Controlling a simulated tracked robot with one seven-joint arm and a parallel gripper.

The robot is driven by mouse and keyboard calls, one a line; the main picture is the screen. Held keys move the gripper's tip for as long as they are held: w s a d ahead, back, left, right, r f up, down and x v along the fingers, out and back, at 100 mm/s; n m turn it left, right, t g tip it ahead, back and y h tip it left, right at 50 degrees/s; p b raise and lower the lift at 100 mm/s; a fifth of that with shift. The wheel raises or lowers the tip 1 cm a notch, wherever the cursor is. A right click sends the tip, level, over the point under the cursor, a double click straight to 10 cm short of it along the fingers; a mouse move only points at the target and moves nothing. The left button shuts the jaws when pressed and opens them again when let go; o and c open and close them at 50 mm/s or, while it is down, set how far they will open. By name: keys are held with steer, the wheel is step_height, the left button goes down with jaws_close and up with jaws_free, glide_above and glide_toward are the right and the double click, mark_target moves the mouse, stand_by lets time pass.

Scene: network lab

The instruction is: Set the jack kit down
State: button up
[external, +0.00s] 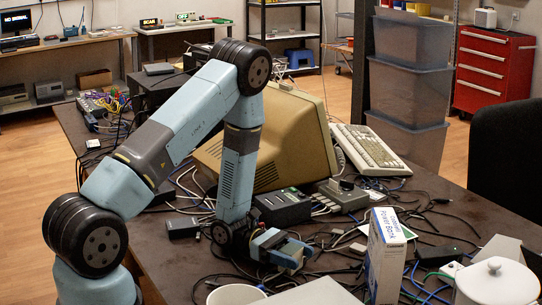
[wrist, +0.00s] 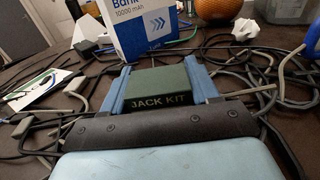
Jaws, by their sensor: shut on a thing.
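The jack kit (wrist: 160,88) is a small dark green box with "JACK KIT" lettered on its near face. In the wrist view it sits between the two blue fingers of my gripper (wrist: 158,82), one finger against each side. In the external view my gripper (external: 290,248) is low over the cable-covered dark table (external: 440,190), with the arm reaching down from the left. The kit is mostly hidden by the gripper there. I cannot tell whether the kit touches the tabletop.
A white and blue power bank box (external: 386,255) stands upright to the right of my gripper, just beyond the kit in the wrist view (wrist: 150,30). Loose cables lie all around. A beige monitor (external: 285,130), a keyboard (external: 370,150) and a white lidded pot (external: 496,284) stand on the table.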

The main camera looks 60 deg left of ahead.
steer(key=o, duration=1.1)
steer(key=shift+a, duration=0.1)
